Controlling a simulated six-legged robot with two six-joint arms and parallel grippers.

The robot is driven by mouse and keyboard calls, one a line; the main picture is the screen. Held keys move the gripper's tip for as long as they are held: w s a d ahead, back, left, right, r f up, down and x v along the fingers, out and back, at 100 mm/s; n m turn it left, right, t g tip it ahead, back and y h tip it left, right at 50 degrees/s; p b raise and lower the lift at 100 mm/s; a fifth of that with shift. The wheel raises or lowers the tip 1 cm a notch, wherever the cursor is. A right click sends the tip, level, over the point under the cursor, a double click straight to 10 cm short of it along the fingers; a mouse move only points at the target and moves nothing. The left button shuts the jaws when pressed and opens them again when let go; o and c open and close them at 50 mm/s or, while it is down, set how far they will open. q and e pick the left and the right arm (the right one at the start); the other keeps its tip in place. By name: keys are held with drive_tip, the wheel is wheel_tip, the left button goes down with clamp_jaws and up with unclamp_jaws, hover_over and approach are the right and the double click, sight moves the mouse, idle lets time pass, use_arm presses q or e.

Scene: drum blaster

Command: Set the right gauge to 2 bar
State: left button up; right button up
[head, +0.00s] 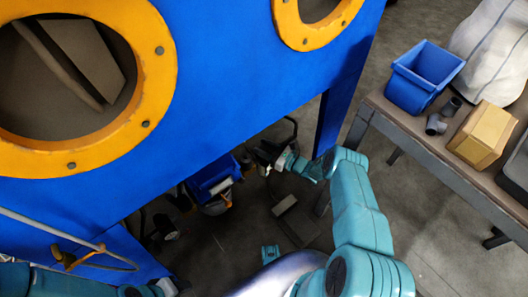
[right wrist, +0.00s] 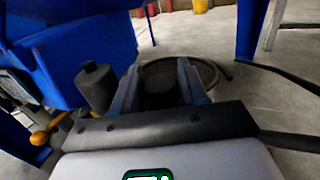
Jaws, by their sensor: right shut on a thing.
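In the head view my right gripper (head: 264,156) reaches under the blue cabinet (head: 225,85), beside its right leg. In the right wrist view my right gripper (right wrist: 160,88) is shut on a dark round knob (right wrist: 160,76), with a finger on each side of it. I cannot make out a gauge dial or its needle in either view. My left arm comes in at the lower left of the head view; the state of its gripper cannot be made out.
A blue bin (head: 211,178) is below the cabinet. At right, a table (head: 400,113) bears a blue box (head: 424,77) and a cardboard box (head: 483,135).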

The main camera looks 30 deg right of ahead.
drive_tip(key=shift+y, duration=0.3)
drive_tip(key=o, duration=0.9)
drive_tip(key=shift+o, duration=0.2)
